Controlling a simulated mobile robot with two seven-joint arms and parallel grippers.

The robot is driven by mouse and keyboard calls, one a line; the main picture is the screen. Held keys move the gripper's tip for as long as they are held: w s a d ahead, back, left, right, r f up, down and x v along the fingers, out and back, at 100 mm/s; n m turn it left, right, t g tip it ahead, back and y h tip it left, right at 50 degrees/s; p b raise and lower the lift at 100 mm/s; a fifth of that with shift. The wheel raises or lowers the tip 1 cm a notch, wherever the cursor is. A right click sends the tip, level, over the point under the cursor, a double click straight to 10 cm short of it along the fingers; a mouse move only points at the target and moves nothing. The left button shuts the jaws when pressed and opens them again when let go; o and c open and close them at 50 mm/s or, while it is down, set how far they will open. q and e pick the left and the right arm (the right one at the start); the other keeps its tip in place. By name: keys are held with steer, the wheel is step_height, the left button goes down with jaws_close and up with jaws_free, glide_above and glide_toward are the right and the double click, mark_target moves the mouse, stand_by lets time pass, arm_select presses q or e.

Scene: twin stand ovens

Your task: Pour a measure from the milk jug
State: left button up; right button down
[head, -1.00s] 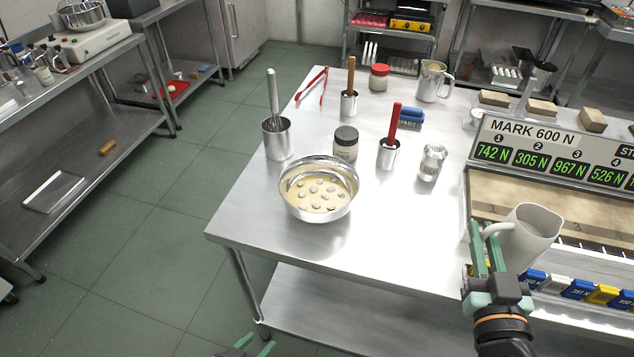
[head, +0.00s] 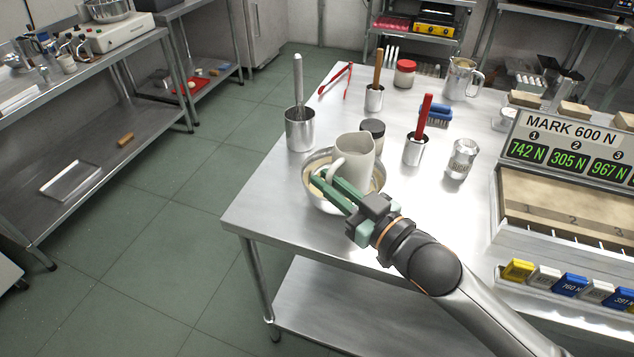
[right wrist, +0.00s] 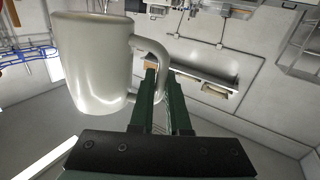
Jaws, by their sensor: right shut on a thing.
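The milk jug (head: 360,158), a cream-white pitcher, is in the air over the steel bowl (head: 318,201) and hides most of it. The jug looks near upright, and no stream of milk shows. My right gripper (head: 326,181) has its green fingers shut on the jug's handle. The right wrist view shows the jug (right wrist: 95,65) left of the fingers (right wrist: 162,95), with its handle between them. The bowl stands near the table's front left corner; its batter is mostly covered now. My left gripper is out of view.
Behind the bowl stand a whisk in a steel pot (head: 300,130), a dark-lidded jar (head: 373,128), a red-handled tool in a pot (head: 415,150) and a shaker (head: 461,158). The MARK 600 N display rack (head: 570,150) is at right. The table's front middle (head: 440,215) is bare.

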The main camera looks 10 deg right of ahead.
steer(key=w+r+m+g+y+p, duration=0.1)
steer(key=m+g, duration=0.1)
steer(key=w+r+m+g+y+p, duration=0.2)
steer(key=m, duration=0.1)
steer(key=shift+w+r, duration=0.25)
stand_by(0.7)
steer(key=shift+r, duration=0.1)
steer(key=shift+d+r+m+y+p, duration=0.2)
steer(key=shift+m+y+p, duration=0.1)
steer(key=shift+m+p, duration=0.15)
stand_by(0.7)
steer(key=shift+w+r+p, duration=0.15)
steer(key=shift+r+p, duration=0.05)
steer(key=shift+p, duration=0.35)
steer(key=shift+d+r+m+g, duration=0.1)
steer(key=shift+m+g, duration=0.15)
steer(key=shift+g, duration=0.05)
stand_by(0.4)
